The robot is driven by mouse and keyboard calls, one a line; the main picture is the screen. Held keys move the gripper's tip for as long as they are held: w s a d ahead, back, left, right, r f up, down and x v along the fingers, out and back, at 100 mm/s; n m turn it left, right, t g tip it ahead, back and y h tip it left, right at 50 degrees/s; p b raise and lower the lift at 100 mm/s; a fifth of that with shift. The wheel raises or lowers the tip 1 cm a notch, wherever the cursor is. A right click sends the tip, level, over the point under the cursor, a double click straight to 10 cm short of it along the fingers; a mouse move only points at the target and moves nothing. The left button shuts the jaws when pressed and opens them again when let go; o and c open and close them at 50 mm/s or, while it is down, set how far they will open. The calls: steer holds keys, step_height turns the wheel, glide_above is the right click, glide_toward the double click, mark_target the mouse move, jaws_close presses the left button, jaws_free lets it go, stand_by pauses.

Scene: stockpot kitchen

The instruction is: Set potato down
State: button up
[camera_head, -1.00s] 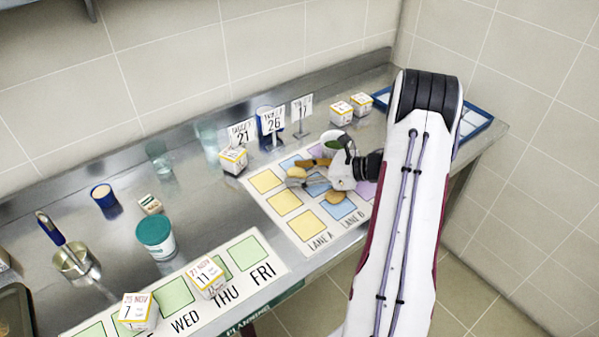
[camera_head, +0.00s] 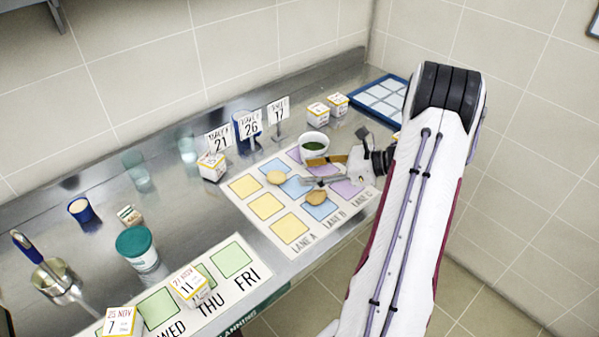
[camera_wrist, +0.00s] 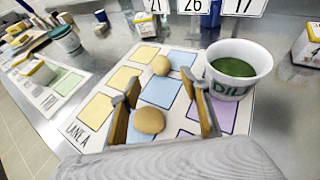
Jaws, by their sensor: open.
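One tan potato (camera_head: 276,177) rests on the mat at the far blue square, overlapping its edge; it also shows in the wrist view (camera_wrist: 161,65). A second potato (camera_head: 316,198) lies on the near blue square and appears between the fingers in the wrist view (camera_wrist: 148,120). My gripper (camera_head: 308,172) is open and empty over the lane mat (camera_head: 247,205), to the right of the first potato. In the wrist view its fingers (camera_wrist: 160,88) stand wide apart, with the first potato beyond the tips. I cannot tell the fingers' exact height above the mat.
A white DILL cup (camera_wrist: 238,75) with green contents stands close beside my right finger in the wrist view. Number cards (camera_head: 247,125) and small date boxes (camera_head: 212,166) stand behind the mat. A blue tray (camera_head: 378,100) lies at the back right. The yellow squares are clear.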

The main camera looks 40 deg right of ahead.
steer(key=shift+v, duration=0.9)
